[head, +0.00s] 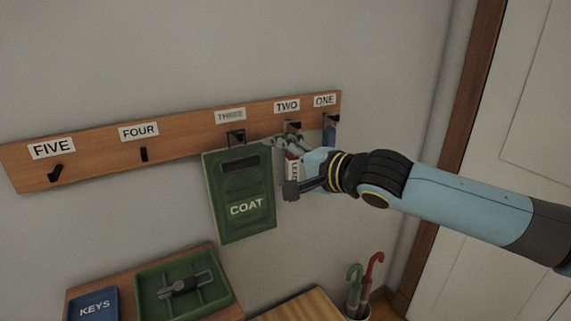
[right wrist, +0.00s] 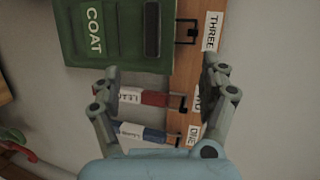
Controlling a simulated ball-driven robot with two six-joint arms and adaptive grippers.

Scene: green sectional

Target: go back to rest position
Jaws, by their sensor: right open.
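My right gripper (head: 280,166) is in front of the wall rack, at the hook labelled TWO, with its arm coming in from the right. In the right wrist view its two fingers (right wrist: 160,72) are spread apart. A red and white item (right wrist: 155,97) hangs at hook TWO and shows between the open fingers; I cannot tell whether they touch it. A blue and white item (right wrist: 143,134) hangs beside it at hook ONE. In the head view the gripper hides most of the red item (head: 292,168). My left gripper is in neither view.
The wooden rack (head: 190,138) carries hooks labelled ONE to FIVE. A green COAT holder (head: 243,190) hangs at THREE, close by the right gripper; FOUR and FIVE are empty. Below are a green tray (head: 148,308), a blue KEYS tray (head: 93,305) and umbrellas (head: 372,268). A door frame stands right.

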